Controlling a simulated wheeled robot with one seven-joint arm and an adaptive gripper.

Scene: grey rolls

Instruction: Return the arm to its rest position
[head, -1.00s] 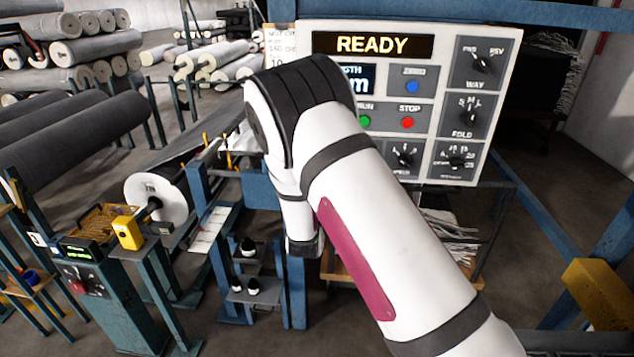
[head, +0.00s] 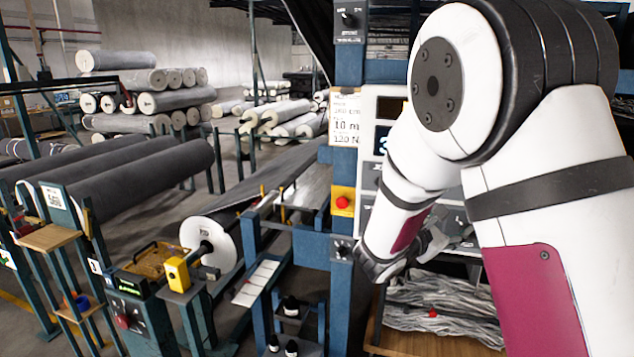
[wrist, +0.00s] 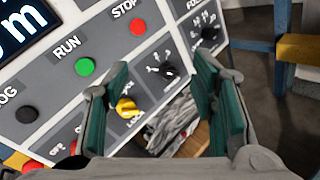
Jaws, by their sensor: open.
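My arm (head: 540,200) is white with black bands and magenta panels. It fills the right of the head view, bent at a large elbow joint, with the forearm hanging down to the left. In the wrist view my gripper (wrist: 160,62) is open, its two teal-padded fingers apart with nothing between them. It faces the lower part of the grey control panel (wrist: 55,105); whether it touches is not clear. In the head view the arm hides most of that panel and the fingers are hard to make out.
The wrist view shows a green RUN button (wrist: 85,67), a red STOP button (wrist: 138,27) and a yellow knob (wrist: 127,108) close by. A blue post (head: 343,200) stands left of my forearm. A fabric roll (head: 210,240) lies further left.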

